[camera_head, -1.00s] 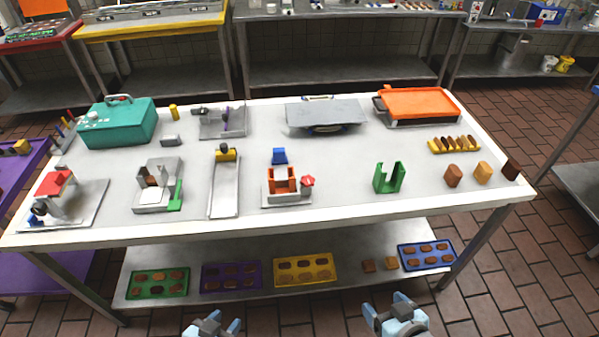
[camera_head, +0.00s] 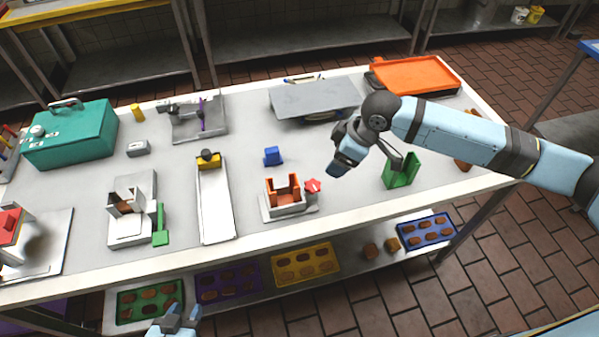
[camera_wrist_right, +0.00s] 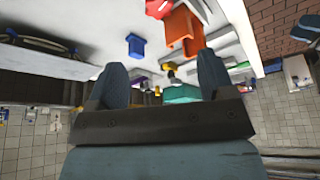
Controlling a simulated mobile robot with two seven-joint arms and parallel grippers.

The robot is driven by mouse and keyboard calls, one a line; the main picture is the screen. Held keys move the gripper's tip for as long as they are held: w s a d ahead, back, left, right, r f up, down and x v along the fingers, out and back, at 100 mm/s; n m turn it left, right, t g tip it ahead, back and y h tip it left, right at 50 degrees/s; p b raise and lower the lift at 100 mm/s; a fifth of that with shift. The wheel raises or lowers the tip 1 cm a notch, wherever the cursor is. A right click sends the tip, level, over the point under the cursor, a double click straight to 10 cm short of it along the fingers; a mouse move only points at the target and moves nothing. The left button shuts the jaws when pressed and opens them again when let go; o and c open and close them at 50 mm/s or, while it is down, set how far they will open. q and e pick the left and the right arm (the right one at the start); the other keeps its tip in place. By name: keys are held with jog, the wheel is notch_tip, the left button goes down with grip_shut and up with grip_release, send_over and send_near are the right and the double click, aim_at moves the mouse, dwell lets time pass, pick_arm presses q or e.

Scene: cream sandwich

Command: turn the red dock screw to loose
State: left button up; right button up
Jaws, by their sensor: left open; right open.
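The red dock screw (camera_head: 313,186) is a small red star-shaped knob on the right side of the orange dock (camera_head: 284,192), which sits on a grey base near the table's front edge. In the right wrist view the red screw (camera_wrist_right: 158,8) shows at the top, beside the orange dock (camera_wrist_right: 184,32). My right gripper (camera_head: 338,170) hangs above the table just right of the screw, apart from it. In its wrist view the two fingers (camera_wrist_right: 168,82) are spread with nothing between them. My left gripper (camera_head: 178,318) is low in front of the table, open and empty.
A blue block (camera_head: 272,155) stands behind the dock. A green holder (camera_head: 398,172) is under my right forearm. A long tray with a yellow block (camera_head: 215,205) lies left of the dock. Trays of patties, such as the yellow one (camera_head: 305,262), lie on the lower shelf.

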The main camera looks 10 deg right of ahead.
aim_at(314, 185)
jog(key=p+x, duration=0.1)
jog(key=x, duration=1.2)
jog(key=shift+d+f+p, duration=0.1)
jog(key=shift+f+p, duration=0.2)
jog(key=c, duration=0.9)
